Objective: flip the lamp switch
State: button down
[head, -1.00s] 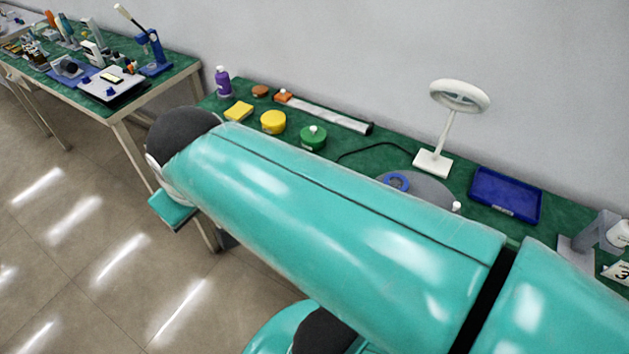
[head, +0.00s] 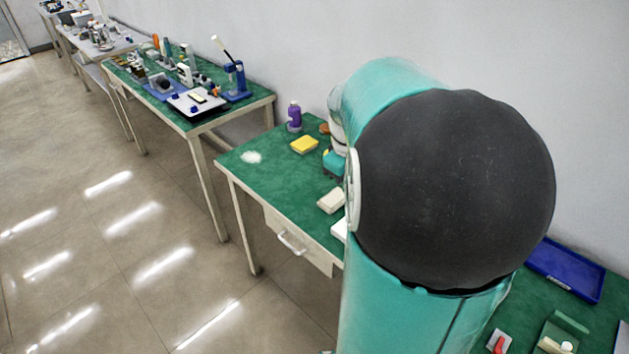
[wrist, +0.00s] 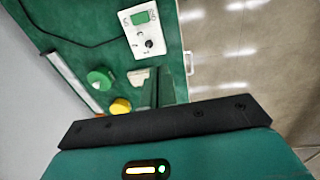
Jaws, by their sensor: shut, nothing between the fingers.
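The white ring lamp seen earlier on the bench is hidden behind my arm in the head view and is outside the wrist view. A small red switch-like part on a pale base (head: 498,342) shows at the bottom of the head view; I cannot tell whether it belongs to the lamp. In the wrist view my gripper (wrist: 166,76) is shut and empty above the green bench (wrist: 105,53).
A blue tray (head: 566,270) lies at the right. A purple bottle (head: 294,116) and yellow sponge (head: 304,145) stand at the bench's far end.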

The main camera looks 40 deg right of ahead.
jog(key=s+d+f+y, duration=0.1)
jog(key=s+d+f, duration=0.2)
jog(key=d, duration=0.4)
jog(key=shift+s+d+f, duration=0.15)
jog(key=shift+s+d, duration=0.05)
jog(key=shift+s, duration=0.3)
jog(key=shift+w, duration=0.1)
notch_tip(320, 180, down, 14)
